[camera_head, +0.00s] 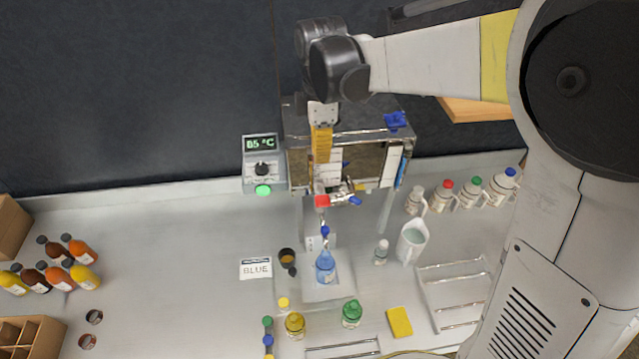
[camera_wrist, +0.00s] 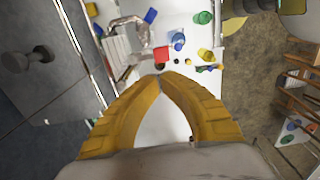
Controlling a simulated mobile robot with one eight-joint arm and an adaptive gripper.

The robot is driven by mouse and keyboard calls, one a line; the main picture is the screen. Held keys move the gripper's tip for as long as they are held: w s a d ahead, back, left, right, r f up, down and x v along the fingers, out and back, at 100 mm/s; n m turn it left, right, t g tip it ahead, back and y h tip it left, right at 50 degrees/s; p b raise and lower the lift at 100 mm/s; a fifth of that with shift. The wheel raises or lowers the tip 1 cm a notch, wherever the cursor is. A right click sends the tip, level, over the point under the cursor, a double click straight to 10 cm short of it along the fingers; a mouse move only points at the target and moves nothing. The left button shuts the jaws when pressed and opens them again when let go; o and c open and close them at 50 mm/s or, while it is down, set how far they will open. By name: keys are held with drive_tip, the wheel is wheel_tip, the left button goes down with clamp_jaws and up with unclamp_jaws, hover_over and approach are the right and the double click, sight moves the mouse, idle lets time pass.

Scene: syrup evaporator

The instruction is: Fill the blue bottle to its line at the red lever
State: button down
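The blue bottle (camera_head: 326,267) stands upright on a pale stand below the evaporator's outlet; its line and fill level are too small to read. The red lever (camera_head: 322,201) is at the front of the metal evaporator, above the bottle. My gripper (camera_head: 320,168) points down just above the red lever. In the wrist view my gripper's yellow fingers (camera_wrist: 164,76) meet at the tips with nothing visible between them. The red lever (camera_wrist: 161,55) shows just beyond the tips; contact cannot be told. The blue bottle (camera_wrist: 177,40) also shows there.
A display box (camera_head: 263,163) reads 85 °C beside the evaporator (camera_head: 300,125). A card (camera_head: 256,268) reads BLUE. Yellow (camera_head: 295,324) and green (camera_head: 351,313) bottles stand in front, a white jug (camera_head: 412,242) to the right. The left counter has clear room.

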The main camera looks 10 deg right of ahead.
sight(321, 202)
wheel_tip(321, 202, down, 14)
drive_tip(key=shift+w+r+b, duration=0.1)
drive_tip(key=shift+b, duration=0.9)
drive_tip(key=f+t+b, duration=0.1)
drive_tip(key=s+f+t+b, duration=0.1)
drive_tip(key=t+b, duration=0.1)
drive_tip(key=shift+f, duration=0.1)
drive_tip(key=shift+f+t+b, duration=0.3)
drive_tip(key=shift+t+b, duration=0.3)
drive_tip(key=shift+b, duration=0.3)
drive_tip(key=shift+w+r, duration=0.1)
drive_tip(key=shift+w, duration=0.05)
idle(4.9)
